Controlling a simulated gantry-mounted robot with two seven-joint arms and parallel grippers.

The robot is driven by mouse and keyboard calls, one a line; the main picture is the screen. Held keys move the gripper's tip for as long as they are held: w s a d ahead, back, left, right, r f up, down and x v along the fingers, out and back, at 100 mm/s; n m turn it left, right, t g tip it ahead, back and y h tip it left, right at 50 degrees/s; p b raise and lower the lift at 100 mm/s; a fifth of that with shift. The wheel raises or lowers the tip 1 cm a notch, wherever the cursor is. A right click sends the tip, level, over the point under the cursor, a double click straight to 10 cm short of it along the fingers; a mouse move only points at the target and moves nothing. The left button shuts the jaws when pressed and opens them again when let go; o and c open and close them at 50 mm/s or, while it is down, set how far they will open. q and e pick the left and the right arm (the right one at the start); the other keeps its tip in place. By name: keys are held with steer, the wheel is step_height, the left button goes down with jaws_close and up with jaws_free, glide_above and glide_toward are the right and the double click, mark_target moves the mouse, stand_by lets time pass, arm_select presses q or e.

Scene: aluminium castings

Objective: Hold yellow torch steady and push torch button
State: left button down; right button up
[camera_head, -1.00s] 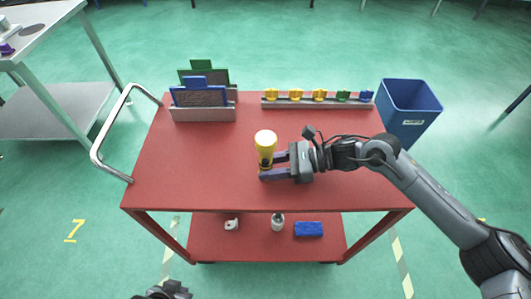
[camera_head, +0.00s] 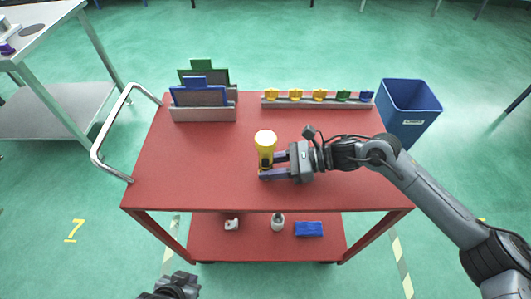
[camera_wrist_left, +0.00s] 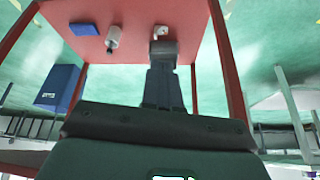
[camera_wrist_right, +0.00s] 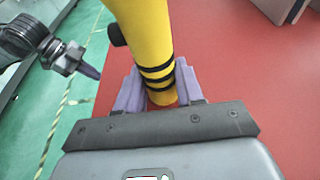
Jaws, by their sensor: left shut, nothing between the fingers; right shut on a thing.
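The yellow torch (camera_head: 265,141) stands upright on the red cart top, its wide head up. In the right wrist view its yellow body (camera_wrist_right: 143,28) has black bands, with a dark knob, perhaps the button (camera_wrist_right: 117,35), on its left side. My right gripper (camera_head: 267,168) is shut around the torch's lower part; its fingers (camera_wrist_right: 158,90) flank the banded part. My left gripper (camera_head: 176,285) is low at the bottom edge, in front of the cart and well away from the torch. In the left wrist view its fingers (camera_wrist_left: 163,50) are together and empty.
On the red cart (camera_head: 200,165) stand a rack with framed panels (camera_head: 200,95) at the back left and a rail with coloured pieces (camera_head: 318,102) at the back right. A blue bin (camera_head: 408,108) stands right. The lower shelf holds a blue block (camera_head: 309,229) and a bottle (camera_head: 278,222).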

mark_target(265, 162)
arm_select(q)
steer(key=w+d+r+m+t+h, duration=0.3)
steer(key=w+d+r+t+h, duration=0.2)
steer(key=w+d+r+t, duration=0.5)
steer(key=s+d+r+m+t+h, duration=0.1)
steer(key=d+r+m+t+h, duration=0.3)
steer(key=d+r+h, duration=0.65)
arm_select(e)
steer(key=shift+f, duration=0.1)
arm_select(q)
steer(key=shift+m+g+y, duration=0.55)
steer(key=shift+m+g, duration=0.05)
steer(key=shift+w+a+r, duration=0.25)
steer(key=shift+w+a, duration=0.1)
steer(key=shift+w, duration=1.05)
steer(key=shift+w+a+r, duration=0.3)
steer(key=shift+w, duration=1.15)
steer(key=shift+w+a+r, duration=0.25)
steer(key=shift+w+a, duration=0.1)
steer(key=shift+w, duration=1.05)
steer(key=shift+w, duration=0.25)
steer(key=shift+w, duration=0.2)
